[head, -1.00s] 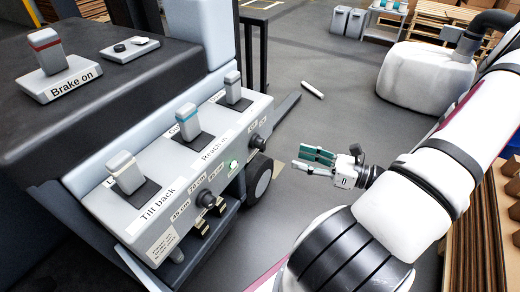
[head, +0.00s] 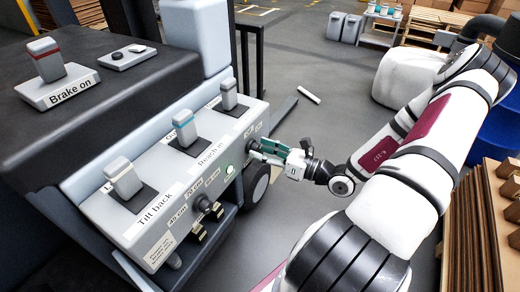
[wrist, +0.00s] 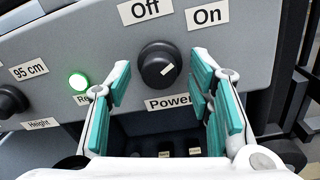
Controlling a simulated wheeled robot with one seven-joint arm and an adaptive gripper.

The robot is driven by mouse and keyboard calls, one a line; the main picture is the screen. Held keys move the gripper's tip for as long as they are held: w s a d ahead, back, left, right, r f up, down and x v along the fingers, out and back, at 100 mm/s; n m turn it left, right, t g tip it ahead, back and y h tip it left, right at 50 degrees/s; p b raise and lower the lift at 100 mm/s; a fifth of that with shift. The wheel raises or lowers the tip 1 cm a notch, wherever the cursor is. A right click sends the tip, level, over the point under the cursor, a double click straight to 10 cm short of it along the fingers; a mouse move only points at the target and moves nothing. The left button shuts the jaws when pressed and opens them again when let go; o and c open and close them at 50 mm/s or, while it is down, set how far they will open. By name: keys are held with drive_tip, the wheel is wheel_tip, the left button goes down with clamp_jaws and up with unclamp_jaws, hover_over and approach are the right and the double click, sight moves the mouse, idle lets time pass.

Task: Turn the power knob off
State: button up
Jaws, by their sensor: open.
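The power knob (wrist: 158,65) is a round black dial on the grey panel in the wrist view, above a "Power" label. Its white mark points up and right, toward the "On" label (wrist: 207,15); the "Off" label (wrist: 145,9) is up and left. My gripper (wrist: 160,92) is open, its teal-padded fingers to the left and right of the knob and nearer the camera, with no clear contact.
A green lamp (wrist: 79,82) is lit left of the knob, and a black height knob (wrist: 10,100) is farther left. Levers such as the tilt lever (head: 124,178) stand on the console top. Open floor (head: 330,130) lies right of the console.

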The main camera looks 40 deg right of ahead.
drive_tip(key=shift+w+a, duration=0.2)
drive_tip(key=shift+w, duration=0.35)
drive_tip(key=c, duration=0.9)
drive_tip(key=shift+n, duration=0.3)
drive_tip(key=n+b, duration=0.1)
drive_tip(key=n, duration=0.4)
drive_tip(key=shift+a, duration=0.1)
drive_tip(key=n+b, duration=0.4)
drive_tip(key=n, duration=0.2)
drive_tip(key=shift+s, duration=0.1)
